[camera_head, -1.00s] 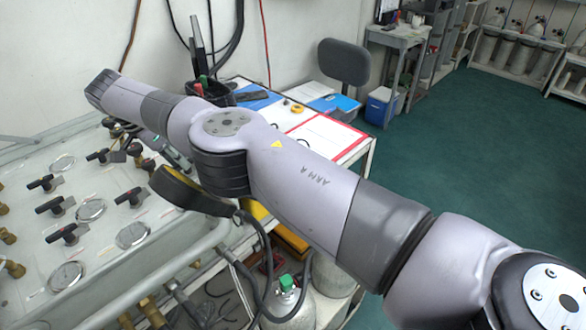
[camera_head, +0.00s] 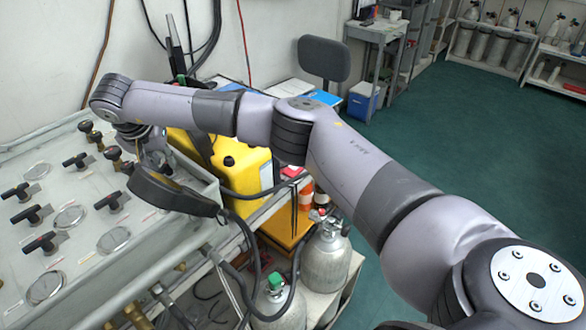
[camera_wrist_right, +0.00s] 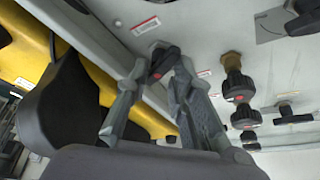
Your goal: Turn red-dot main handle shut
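In the right wrist view a black lever handle (camera_wrist_right: 165,62) with a small red mark stands on the pale panel, between the two fingertips of my right gripper (camera_wrist_right: 160,68). The fingers are apart, one on each side of it; contact cannot be made out. In the head view my right gripper (camera_head: 150,155) is over the panel's far right end, mostly hidden behind its own wrist. Several other black handles are on the panel, including a red-marked one (camera_head: 40,243) at the lower left. My left gripper is not in view.
Round gauges (camera_head: 113,240) and black knobs (camera_head: 118,158) are on the panel; knobs (camera_wrist_right: 238,86) also stand right of my fingers in the wrist view. A yellow case (camera_head: 240,170) and grey cylinders (camera_head: 325,258) are beside the panel. Green floor lies open at right.

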